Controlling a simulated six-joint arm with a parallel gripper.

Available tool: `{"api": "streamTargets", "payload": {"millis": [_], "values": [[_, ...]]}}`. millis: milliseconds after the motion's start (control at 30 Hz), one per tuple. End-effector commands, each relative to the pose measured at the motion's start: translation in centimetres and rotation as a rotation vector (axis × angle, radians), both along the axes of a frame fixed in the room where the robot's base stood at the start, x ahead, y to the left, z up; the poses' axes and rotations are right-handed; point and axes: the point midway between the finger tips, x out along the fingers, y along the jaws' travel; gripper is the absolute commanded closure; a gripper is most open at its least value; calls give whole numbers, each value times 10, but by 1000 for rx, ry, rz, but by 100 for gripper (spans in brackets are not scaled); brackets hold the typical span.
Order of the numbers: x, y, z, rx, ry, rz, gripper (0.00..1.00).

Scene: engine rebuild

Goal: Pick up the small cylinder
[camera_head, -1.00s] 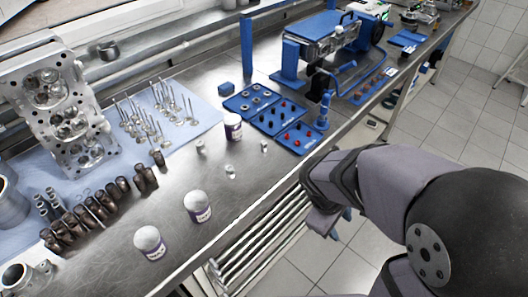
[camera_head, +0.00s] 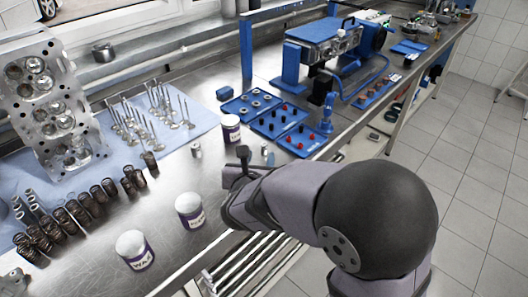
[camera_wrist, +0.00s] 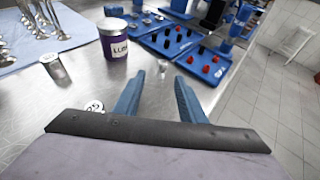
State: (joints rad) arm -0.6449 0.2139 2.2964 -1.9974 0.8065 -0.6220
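Several small metal pieces stand on the steel bench. One small cylinder (camera_head: 196,149) is left of my gripper (camera_head: 256,161), and it shows at the left of the wrist view (camera_wrist: 54,69). Another small, pale cylinder (camera_head: 264,148) is just beyond the gripper. In the wrist view it appears (camera_wrist: 164,66) ahead, between the lines of the blue fingers. A small round piece (camera_wrist: 93,107) lies just left of the left finger, partly hidden by my gripper's body. My gripper (camera_wrist: 158,88) is open and empty, low over the bench. Which cylinder the task means cannot be told.
A purple-labelled jar (camera_head: 231,129) stands behind the cylinders. Two more jars (camera_head: 190,210) (camera_head: 134,250) stand nearer. Blue trays (camera_head: 250,104) with small parts lie beyond. Valves (camera_head: 150,112), springs (camera_head: 68,215) and a cylinder head (camera_head: 50,100) fill the left. The bench edge is close on the right.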

Motion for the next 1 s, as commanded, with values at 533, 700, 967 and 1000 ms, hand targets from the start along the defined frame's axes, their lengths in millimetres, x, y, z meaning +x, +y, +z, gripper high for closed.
{"api": "streamTargets", "payload": {"millis": [533,700,967,1000], "values": [[22,-5,-7,1,1,-3,63],[38,-9,-8,0,2,-5,63],[65,-13,-17,1,2,-4,63],[67,-13,-18,1,2,-4,63]]}}
